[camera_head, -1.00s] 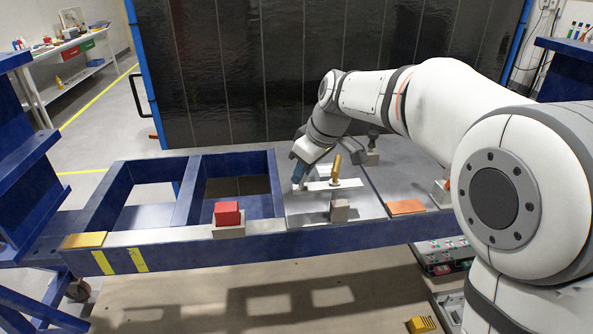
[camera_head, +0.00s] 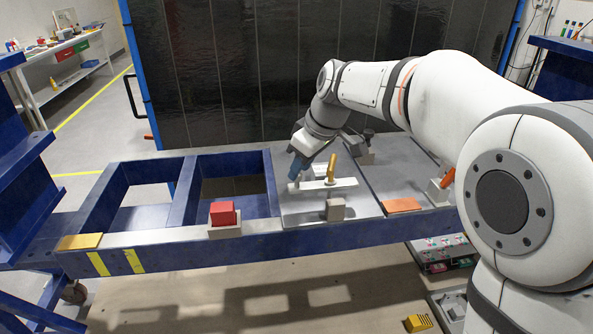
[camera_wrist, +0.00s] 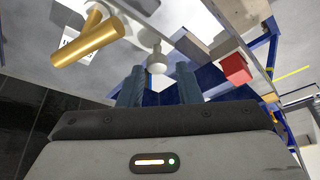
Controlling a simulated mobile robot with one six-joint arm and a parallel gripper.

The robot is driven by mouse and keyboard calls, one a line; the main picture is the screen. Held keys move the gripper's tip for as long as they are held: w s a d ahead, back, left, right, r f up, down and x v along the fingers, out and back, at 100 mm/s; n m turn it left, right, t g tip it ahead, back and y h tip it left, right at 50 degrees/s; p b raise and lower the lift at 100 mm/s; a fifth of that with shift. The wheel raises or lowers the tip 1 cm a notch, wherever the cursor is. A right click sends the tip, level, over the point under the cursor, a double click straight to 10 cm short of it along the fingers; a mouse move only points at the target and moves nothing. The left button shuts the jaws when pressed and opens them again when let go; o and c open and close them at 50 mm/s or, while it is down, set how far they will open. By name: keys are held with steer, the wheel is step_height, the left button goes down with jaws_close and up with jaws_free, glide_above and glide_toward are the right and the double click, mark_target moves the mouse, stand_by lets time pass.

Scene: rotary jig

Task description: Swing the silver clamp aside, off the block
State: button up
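The silver clamp (camera_head: 345,185) is a flat bar lying over the grey plate, with an upright gold handle (camera_head: 331,168). The gold handle also shows large at the upper left of the wrist view (camera_wrist: 88,45). A pale round knob (camera_wrist: 157,62) shows near the bar's left end. A grey block (camera_head: 335,211) stands just in front of the bar; whether the bar rests on it is unclear. My gripper (camera_head: 295,177) points down at the bar's left end. Its blue fingers (camera_wrist: 160,82) are apart, with the knob seen between them; contact cannot be told.
A red block (camera_head: 222,212) sits on a grey holder to the left. An orange pad (camera_head: 402,205) lies to the right, and a yellow pad (camera_head: 80,242) lies at the far left. The blue frame (camera_head: 180,195) has open bays. A dark panel (camera_head: 230,80) stands behind.

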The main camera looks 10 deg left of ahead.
steer(key=v, duration=0.6)
steer(key=shift+s, duration=0.1)
steer(key=shift+f, duration=0.1)
